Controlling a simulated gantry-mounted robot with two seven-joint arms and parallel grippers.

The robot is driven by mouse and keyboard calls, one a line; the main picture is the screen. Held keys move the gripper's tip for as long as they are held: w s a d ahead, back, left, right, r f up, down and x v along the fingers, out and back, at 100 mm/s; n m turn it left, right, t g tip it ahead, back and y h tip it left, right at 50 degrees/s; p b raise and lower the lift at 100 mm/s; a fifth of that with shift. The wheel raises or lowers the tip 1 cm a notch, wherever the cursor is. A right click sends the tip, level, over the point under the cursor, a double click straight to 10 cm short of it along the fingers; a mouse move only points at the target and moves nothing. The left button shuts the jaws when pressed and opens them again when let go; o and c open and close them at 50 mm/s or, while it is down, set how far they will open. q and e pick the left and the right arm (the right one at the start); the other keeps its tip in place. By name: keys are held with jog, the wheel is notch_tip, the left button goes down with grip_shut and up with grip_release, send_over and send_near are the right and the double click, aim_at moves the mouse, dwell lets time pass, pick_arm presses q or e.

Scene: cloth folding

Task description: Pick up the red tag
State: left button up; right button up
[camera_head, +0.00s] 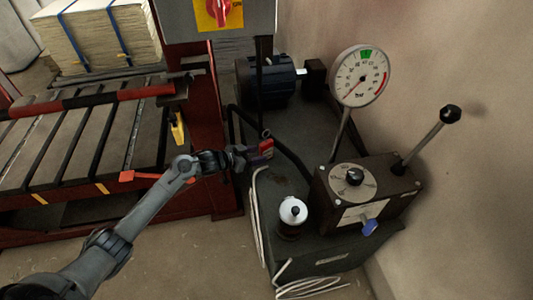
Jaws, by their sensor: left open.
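A small red tag (267,147) with a pale band hangs at the centre of the head view, below a ring at the end of a dark vertical strip. My left gripper (254,155) reaches in from the left and its fingertips are right at the tag's left and lower side. The gripper is open. Its fingers are small and dark, and I cannot tell whether they touch the tag or whether part of it lies between them. My right gripper is not in the picture.
A red switch (218,8) is above. Pale cables (256,215) hang at the front.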

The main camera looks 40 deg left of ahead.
aim_at(266, 152)
pick_arm(q)
jog(key=shift+w+f+b, duration=0.25)
jog(key=shift+w+b, duration=0.05)
jog(key=shift+b, duration=0.1)
jog(key=b+x, duration=0.3)
jog(key=shift+w+d, duration=0.2)
jog(key=shift+w, duration=0.15)
jog(key=shift+w+d+f, duration=0.1)
jog(key=shift+w, duration=0.25)
grip_shut()
